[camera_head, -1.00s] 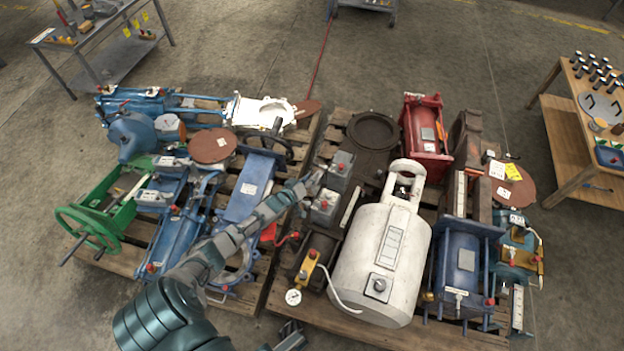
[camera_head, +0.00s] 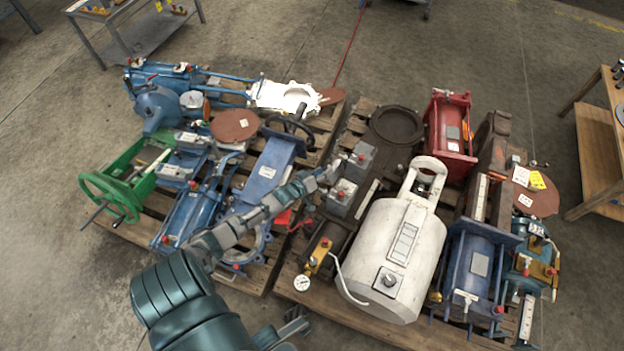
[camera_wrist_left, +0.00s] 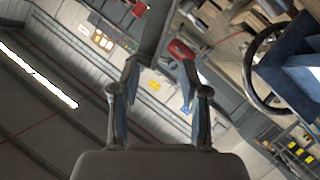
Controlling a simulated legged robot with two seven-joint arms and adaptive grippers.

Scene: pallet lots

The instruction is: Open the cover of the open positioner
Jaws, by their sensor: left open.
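Two small grey boxes with red knobs, which look like positioners, sit on the right pallet: the upper box (camera_head: 362,158) and the lower box (camera_head: 342,198). I cannot tell which is the open positioner or how its cover stands. My left gripper (camera_head: 332,172) is beside these boxes, at their left; whether it touches them is unclear. In the left wrist view its two fingers (camera_wrist_left: 160,92) are spread open, with nothing clearly held between them. A grey fingered end (camera_head: 292,328), likely my right gripper, shows at the bottom edge; its jaws cannot be read.
A white tank (camera_head: 395,258) and a yellow fitting with a gauge (camera_head: 318,254) stand in front of the boxes. A black handwheel (camera_head: 288,130) and blue valves (camera_head: 265,172) crowd the left pallet. A red actuator (camera_head: 449,125) stands behind.

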